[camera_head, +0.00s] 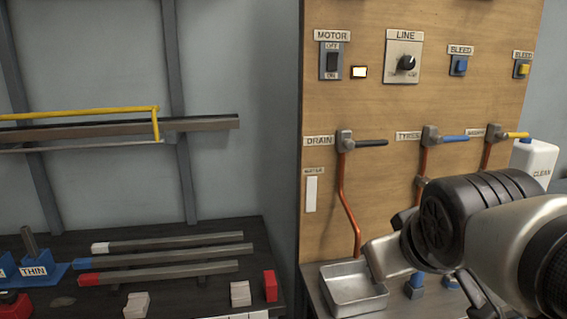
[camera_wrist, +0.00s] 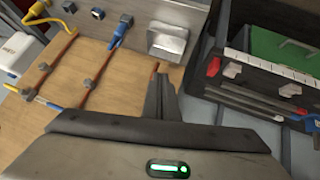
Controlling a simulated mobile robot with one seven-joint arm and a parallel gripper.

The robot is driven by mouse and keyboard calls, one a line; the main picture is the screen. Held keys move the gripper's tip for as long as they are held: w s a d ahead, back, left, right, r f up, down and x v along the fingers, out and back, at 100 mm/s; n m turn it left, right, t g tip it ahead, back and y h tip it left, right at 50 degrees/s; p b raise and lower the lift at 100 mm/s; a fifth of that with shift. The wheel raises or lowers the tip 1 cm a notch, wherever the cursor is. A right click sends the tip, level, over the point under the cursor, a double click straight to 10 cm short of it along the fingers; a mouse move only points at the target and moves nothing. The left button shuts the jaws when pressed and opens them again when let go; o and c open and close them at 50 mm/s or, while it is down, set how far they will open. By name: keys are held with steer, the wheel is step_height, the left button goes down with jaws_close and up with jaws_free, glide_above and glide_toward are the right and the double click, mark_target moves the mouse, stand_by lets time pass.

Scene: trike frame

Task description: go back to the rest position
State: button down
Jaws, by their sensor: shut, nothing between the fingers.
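My gripper (camera_wrist: 160,82) shows in the wrist view with its dark fingers together and nothing between them. Its fingers point toward the metal tray (camera_wrist: 168,42), over the wooden panel (camera_wrist: 130,75). In the head view my arm reaches in from the right, in front of the lower right of the panel (camera_head: 400,110). I cannot make out the fingertips there.
The metal tray (camera_head: 352,287) stands below the drain lever (camera_head: 370,142), close to my arm. A white bottle (camera_head: 535,163) is behind my arm at right. Bars (camera_head: 170,250) lie on the dark bench at left. A small lamp (camera_head: 359,72) beside the motor switch (camera_head: 332,62) is lit.

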steer(key=s+a+f+m+g+y, duration=0.1)
steer(key=s+a+f+m+g, duration=0.2)
steer(key=s+f, duration=0.4)
step_height(320, 180, up, 22)
steer(key=p, duration=2)
steer(key=shift+s+f, duration=0.15)
steer(key=shift+s, duration=0.25)
